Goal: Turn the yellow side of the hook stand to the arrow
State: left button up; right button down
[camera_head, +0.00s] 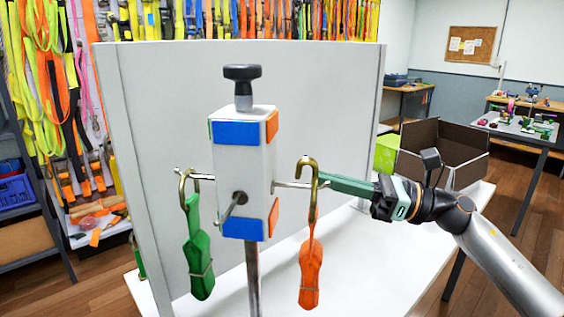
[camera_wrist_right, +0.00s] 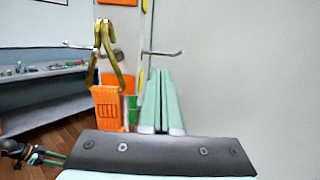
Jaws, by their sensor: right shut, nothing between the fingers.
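The hook stand (camera_head: 245,170) is a white block on a post with a black knob on top. Blue patches face the head camera, orange patches show on its right side, and a thin green edge shows at left. A sliver of yellow shows on it in the right wrist view (camera_wrist_right: 144,6). A green strap (camera_head: 199,255) hangs from the left peg, an orange strap (camera_head: 310,272) from the right peg. My right gripper (camera_head: 324,181) is shut and empty beside the right peg, close to the orange strap's brass hook; contact is unclear. My left gripper (camera_wrist_right: 62,159) shows small in the right wrist view. No arrow is visible.
A pale panel (camera_head: 330,100) stands behind the stand on a white table (camera_head: 380,270). An open brown box (camera_head: 440,150) and a lime green box (camera_head: 387,153) are at the right. Straps crowd the back wall at left. The space in front of the stand is clear.

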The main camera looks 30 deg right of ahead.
jog(key=p+x, duration=0.2)
jog(key=x, duration=0.6)
jog(key=shift+w+r+y, duration=0.1)
jog(key=shift+w+y, duration=0.2)
dwell(0.4)
